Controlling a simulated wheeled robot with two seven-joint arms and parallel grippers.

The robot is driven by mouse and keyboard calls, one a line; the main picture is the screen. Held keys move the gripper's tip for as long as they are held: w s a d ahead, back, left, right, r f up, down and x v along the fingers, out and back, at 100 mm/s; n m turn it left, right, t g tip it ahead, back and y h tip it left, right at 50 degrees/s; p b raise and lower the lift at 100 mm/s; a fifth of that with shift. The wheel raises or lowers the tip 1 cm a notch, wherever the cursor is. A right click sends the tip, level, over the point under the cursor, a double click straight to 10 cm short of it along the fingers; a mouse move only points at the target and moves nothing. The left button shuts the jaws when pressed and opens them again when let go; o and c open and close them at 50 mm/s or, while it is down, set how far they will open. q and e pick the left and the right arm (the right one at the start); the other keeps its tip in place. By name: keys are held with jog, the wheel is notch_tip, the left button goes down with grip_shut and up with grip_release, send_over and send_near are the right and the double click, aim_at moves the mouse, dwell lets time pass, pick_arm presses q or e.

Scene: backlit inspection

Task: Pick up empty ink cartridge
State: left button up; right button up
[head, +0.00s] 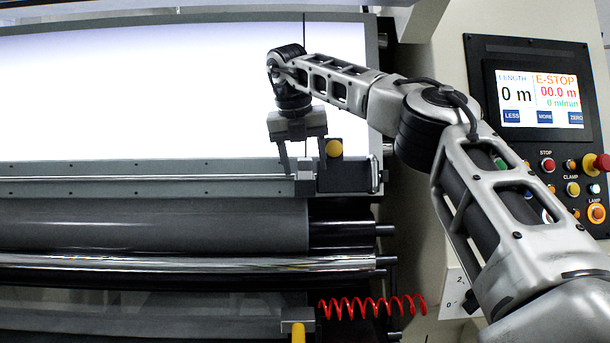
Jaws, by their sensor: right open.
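I cannot clearly pick out an ink cartridge in the head view. A small grey block (306,184) sits on the rail at the front edge of the lit panel, just below my right gripper; whether it is the cartridge I cannot tell. My right gripper (303,160) points down with its two fingers apart and nothing visibly held between them. Its fingertips are close to the rail and the block; whether they touch I cannot tell. My left gripper is not in view.
A bright backlit panel (130,90) fills the upper left behind a grey rail (120,188). Rollers (150,225) lie below. A red coiled hose (372,305) hangs at the bottom. A control panel (540,95) with a red emergency button (600,163) stands at right.

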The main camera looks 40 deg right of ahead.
jog(key=shift+f, duration=0.15)
jog(key=c, duration=1.1)
